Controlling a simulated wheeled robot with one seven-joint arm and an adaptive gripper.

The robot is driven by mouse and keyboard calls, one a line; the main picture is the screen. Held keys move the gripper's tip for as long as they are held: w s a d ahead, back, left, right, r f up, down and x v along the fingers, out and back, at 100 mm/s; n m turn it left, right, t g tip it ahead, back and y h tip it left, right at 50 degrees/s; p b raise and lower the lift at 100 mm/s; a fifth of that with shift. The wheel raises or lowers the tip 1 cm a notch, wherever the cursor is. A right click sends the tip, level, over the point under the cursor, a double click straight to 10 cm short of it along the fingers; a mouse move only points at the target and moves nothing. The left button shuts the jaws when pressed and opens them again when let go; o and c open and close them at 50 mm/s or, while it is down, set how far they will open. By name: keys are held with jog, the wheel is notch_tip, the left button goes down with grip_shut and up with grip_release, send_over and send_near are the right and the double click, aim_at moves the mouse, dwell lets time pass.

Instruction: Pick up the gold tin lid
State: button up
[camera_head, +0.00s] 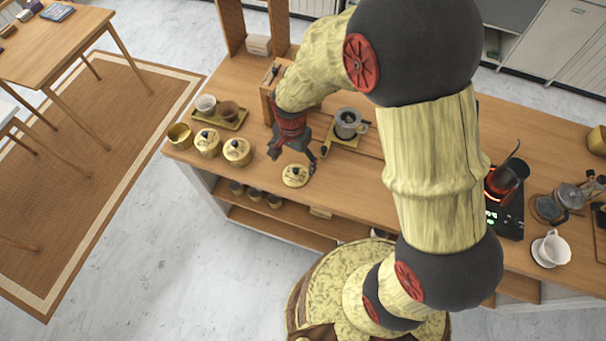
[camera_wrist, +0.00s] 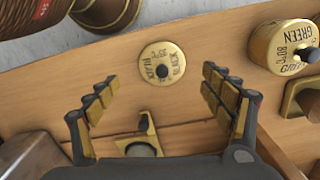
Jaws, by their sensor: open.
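The gold tin lid (camera_head: 295,180) lies on the wooden counter near its front edge, apart from the tins. It is round, with a black knob and dark lettering that reads BLACK in the wrist view (camera_wrist: 155,52). My gripper (camera_head: 297,156) is open and empty above and slightly behind the lid. In the wrist view my gripper (camera_wrist: 160,84) has its two fingers spread either side of the lid, which shows just beyond the fingertips. Nothing visibly touches the lid.
Two lidded gold tins (camera_head: 207,145) (camera_head: 237,155) and a gold open-looking container (camera_head: 179,137) stand left of the lid. A tray (camera_head: 238,123) with cups is behind them. A grey cup (camera_head: 347,120) stands behind and right of my gripper. The counter around the lid is clear.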

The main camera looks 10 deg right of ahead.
aim_at(296, 170)
jog(key=shift+w+a+m, duration=0.15)
jog(key=shift+m, duration=0.25)
jog(key=shift+f, duration=0.15)
notch_tip(296, 170, down, 2)
jog(key=shift+f, duration=0.25)
jog(key=f, duration=0.3)
jog(key=f+b, duration=0.1)
jog(key=f, duration=0.1)
jog(key=shift+w+d, duration=0.3)
jog(key=shift+d, duration=0.1)
jog(key=c, duration=0.3)
jog(key=shift+s, duration=0.1)
jog(key=c, duration=1.1)
